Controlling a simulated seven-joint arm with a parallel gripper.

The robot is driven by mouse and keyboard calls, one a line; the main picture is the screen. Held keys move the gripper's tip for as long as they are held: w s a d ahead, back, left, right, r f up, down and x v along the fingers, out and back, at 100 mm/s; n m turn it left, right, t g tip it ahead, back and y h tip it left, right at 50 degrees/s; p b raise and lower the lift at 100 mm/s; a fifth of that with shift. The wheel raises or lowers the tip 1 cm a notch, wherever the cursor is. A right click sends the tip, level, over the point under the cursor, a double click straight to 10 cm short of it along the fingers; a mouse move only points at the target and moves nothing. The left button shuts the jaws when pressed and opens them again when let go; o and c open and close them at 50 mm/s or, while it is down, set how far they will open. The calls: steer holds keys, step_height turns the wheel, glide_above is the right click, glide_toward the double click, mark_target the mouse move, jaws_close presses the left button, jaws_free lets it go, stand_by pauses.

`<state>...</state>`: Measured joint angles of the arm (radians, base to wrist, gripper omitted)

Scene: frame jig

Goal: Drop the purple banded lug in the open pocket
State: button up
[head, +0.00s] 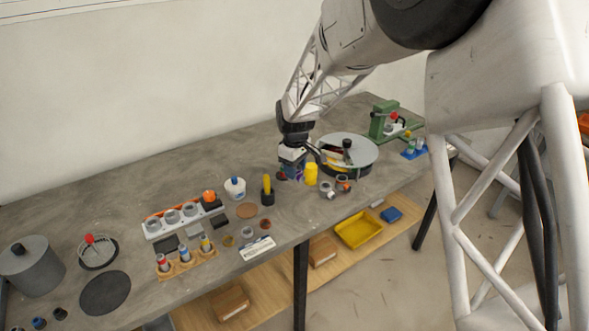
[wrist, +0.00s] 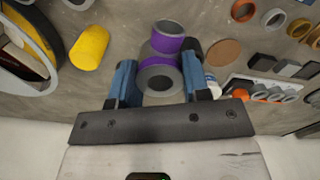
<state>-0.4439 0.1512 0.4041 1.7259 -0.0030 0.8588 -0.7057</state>
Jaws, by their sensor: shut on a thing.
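In the wrist view, my gripper (wrist: 159,82) has its blue fingers shut around a grey lug with a purple band (wrist: 160,79), its open round end facing the camera. Another purple and grey round part (wrist: 168,36) shows just beyond it; I cannot tell whether the two touch. In the head view, my gripper (head: 292,172) is low at the back right of the table, left of the yellow cylinder, and largely hides the lug. A white rack (head: 153,233) with several grey round seats stands at the left. I cannot tell which pocket is open.
The yellow cylinder (head: 311,175) stands close to the gripper. A round grey turntable (head: 355,148) and a green fixture (head: 381,121) are to the right. Between gripper and rack stand a black holder with a yellow peg (head: 267,193) and a white tub (head: 235,190). The back left table is clear.

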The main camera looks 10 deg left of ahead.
steer(key=w+d+m, duration=0.1)
steer(key=w+m, duration=0.1)
steer(key=w, duration=0.2)
steer(key=w+d+m, duration=0.2)
steer(key=w+m, duration=0.1)
steer(key=w, duration=0.1)
steer(key=w+d+m, duration=0.1)
steer(key=w+m, duration=0.1)
steer(key=w, duration=0.2)
steer(key=shift+w+d+m, duration=0.15)
steer(key=shift+d+m, duration=0.2)
steer(key=shift+m, duration=0.05)
steer(key=w+d+m, duration=0.6)
steer(key=w+m, duration=0.1)
steer(key=w, duration=0.3)
steer(key=shift+w+d+f+m, duration=0.35)
steer(key=shift+m, duration=0.05)
steer(key=shift+f, duration=0.15)
steer(key=shift+f, duration=2.3)
steer(key=shift+f, duration=1.2)
steer(key=o, duration=1.1)
